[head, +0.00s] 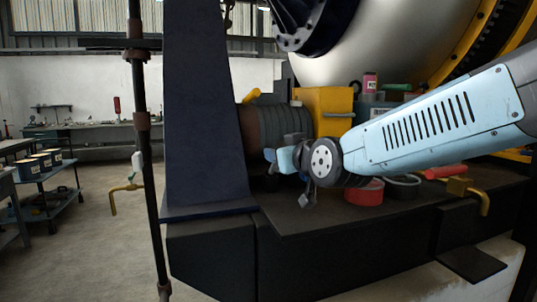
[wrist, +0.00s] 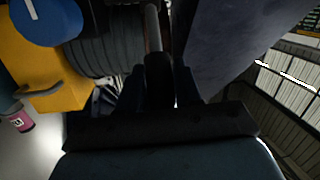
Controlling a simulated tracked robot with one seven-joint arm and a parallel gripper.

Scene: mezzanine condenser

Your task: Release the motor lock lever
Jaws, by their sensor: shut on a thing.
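In the wrist view, a lever with a grey metal rod (wrist: 153,28) and a dark grip runs between the two dark fingers of my gripper (wrist: 157,92). The fingers are shut on this lever by its dark grip. The ribbed grey motor housing (wrist: 92,45) lies just left of the lever. In the head view, the motor (head: 266,128) sits on the dark ledge behind my wrist. The lever and fingertips are mostly hidden there by my wrist.
A yellow box (head: 324,108) adjoins the motor. A dark blue upright (head: 207,110) stands close left of my wrist. A dark vertical pipe (head: 146,150) stands farther left.

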